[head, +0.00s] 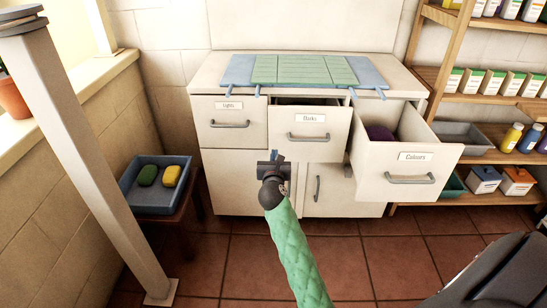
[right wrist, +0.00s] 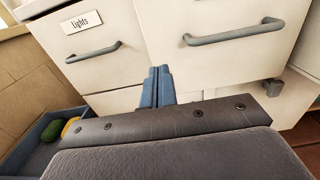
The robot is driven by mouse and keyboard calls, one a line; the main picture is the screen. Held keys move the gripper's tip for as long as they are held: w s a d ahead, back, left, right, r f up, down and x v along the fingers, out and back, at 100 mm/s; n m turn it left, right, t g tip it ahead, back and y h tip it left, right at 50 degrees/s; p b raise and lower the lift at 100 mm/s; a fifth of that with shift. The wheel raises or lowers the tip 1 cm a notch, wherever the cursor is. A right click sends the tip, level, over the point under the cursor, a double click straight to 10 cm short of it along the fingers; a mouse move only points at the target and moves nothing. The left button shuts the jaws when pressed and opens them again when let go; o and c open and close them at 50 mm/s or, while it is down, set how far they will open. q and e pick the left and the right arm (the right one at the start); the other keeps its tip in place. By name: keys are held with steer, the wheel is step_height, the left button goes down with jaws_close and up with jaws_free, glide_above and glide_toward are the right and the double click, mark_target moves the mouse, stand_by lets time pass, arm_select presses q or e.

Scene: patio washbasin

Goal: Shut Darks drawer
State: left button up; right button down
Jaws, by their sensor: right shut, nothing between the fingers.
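The Darks drawer (head: 309,131) is the middle drawer of the white cabinet and stands partly open. Its label reads Darks, and its grey bar handle (head: 309,137) also shows in the right wrist view (right wrist: 234,34). My right gripper (head: 273,155) is shut and empty, in front of the cabinet and just below and left of the Darks drawer front. In the right wrist view its blue fingertips (right wrist: 157,80) are together, below and left of the handle, with no clear contact. My left gripper is not in view.
The Colours drawer (head: 408,170) at right is pulled far out, with something purple inside. The Lights drawer (head: 230,122) at left looks shut. A blue tray (head: 155,206) with two soaps stands on a stool at left. A slanted post (head: 85,150) stands left; shelves are right.

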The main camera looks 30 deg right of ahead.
mark_target(275, 134)
steer(key=x, duration=1)
steer(key=shift+w+d, duration=0.15)
steer(key=shift+w, duration=0.1)
